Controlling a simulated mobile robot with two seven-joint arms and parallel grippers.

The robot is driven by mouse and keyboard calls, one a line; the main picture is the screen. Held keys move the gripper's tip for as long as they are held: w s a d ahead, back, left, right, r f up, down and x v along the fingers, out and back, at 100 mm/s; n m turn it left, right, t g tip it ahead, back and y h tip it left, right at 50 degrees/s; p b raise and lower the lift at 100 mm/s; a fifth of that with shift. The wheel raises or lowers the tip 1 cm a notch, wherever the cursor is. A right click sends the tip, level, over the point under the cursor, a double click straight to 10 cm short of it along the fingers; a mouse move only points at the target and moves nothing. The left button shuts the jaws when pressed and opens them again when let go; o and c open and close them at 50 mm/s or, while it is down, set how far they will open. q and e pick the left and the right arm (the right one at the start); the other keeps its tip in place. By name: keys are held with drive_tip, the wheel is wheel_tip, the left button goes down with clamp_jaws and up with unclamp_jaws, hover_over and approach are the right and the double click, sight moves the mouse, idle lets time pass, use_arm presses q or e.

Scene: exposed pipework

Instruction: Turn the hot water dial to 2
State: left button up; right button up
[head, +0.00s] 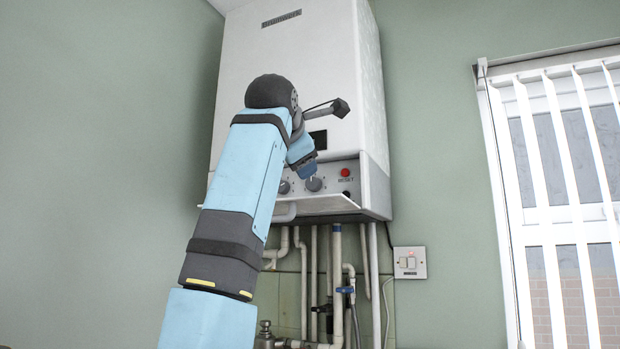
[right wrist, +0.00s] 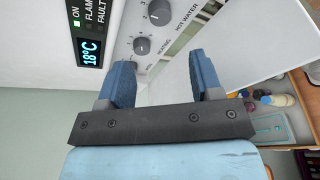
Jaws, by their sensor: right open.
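The boiler (head: 300,75) hangs on the wall, with grey dials on its lower front panel. The rightmost dial (head: 314,184), next to the HOT WATER label in the right wrist view (right wrist: 159,12), appears to be the hot water dial. Its setting is too small to read. The heating dial (head: 284,187) is left of it and also shows in the right wrist view (right wrist: 142,46). My right gripper (right wrist: 162,68) is open and empty, its blue fingers in front of the panel. In the head view the gripper (head: 305,168) is just above the dials, partly hidden by its wrist. My left gripper is out of view.
An open flap (head: 330,205) juts out below the dials. A red reset button (head: 345,172) is right of them. Pipes (head: 337,270) run below, with a wall switch (head: 410,262) and window blinds (head: 560,160) to the right.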

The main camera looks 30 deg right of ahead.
sight(311, 183)
drive_tip(key=p+x, duration=0.2)
drive_tip(key=x, duration=0.7)
drive_tip(key=shift+w+d+p, duration=0.1)
drive_tip(key=shift+d+p, duration=0.15)
drive_tip(key=shift+p, duration=0.15)
drive_tip(key=shift+w+d+f, duration=0.15)
drive_tip(key=shift+w+d, duration=0.15)
drive_tip(key=shift+d, duration=0.05)
drive_tip(key=c, duration=0.9)
